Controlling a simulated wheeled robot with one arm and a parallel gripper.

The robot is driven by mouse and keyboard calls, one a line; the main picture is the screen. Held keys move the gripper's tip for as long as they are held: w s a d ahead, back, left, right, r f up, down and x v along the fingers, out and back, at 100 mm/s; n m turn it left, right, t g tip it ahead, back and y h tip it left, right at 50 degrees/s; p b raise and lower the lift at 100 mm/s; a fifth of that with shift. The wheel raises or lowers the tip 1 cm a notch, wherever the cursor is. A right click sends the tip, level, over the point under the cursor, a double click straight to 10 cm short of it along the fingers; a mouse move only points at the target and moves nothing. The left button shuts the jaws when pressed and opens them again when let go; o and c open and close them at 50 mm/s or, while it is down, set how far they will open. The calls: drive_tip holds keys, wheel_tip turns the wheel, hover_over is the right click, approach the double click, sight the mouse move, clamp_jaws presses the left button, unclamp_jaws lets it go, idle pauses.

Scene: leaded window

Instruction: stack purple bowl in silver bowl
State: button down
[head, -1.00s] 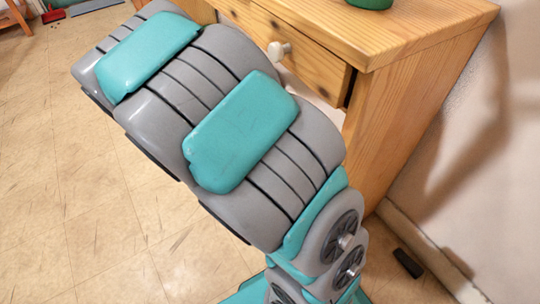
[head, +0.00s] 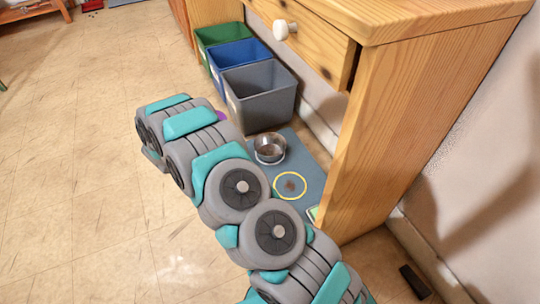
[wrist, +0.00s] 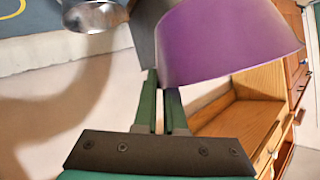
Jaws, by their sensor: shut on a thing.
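The purple bowl (wrist: 230,45) fills the upper right of the wrist view, its near edge at my fingertips. My gripper (wrist: 158,85) is shut on that edge. In the head view only a sliver of the purple bowl (head: 221,116) shows behind my arm, and the gripper itself is hidden. The silver bowl (head: 269,149) stands on a blue-grey mat (head: 312,176) under the desk, right of the purple sliver. It also shows at the top left of the wrist view (wrist: 95,15), apart from the purple bowl and partly cut off.
Grey (head: 262,112), blue (head: 228,55) and green (head: 207,36) bins stand behind the mat. A yellow ring (head: 290,186) with a brown patch inside marks the mat. The wooden desk (head: 420,130) overhangs at right. Open floor (head: 80,150) lies at left.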

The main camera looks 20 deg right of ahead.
drive_tip(key=s+d+f+m+g+h+b, duration=0.1)
drive_tip(key=s+d+f+m+g+h, duration=0.2)
drive_tip(key=d+f, duration=0.45)
drive_tip(key=shift+y, duration=0.7)
drive_tip(key=d+f, duration=0.1)
drive_tip(key=d, duration=0.4)
drive_tip(key=s+d+f, duration=0.1)
drive_tip(key=d, duration=0.3)
drive_tip(key=s+d+f, duration=0.1)
drive_tip(key=d, duration=0.4)
drive_tip(key=shift+s+d+f+b, duration=0.1)
drive_tip(key=shift+d+f+b, duration=0.1)
drive_tip(key=shift+d+b, duration=0.15)
drive_tip(key=shift+f, duration=1.8)
drive_tip(key=shift+f+b, duration=0.1)
drive_tip(key=shift+b, duration=0.2)
drive_tip(key=c, duration=1)
unclamp_jaws()
drive_tip(key=shift+o, duration=0.2)
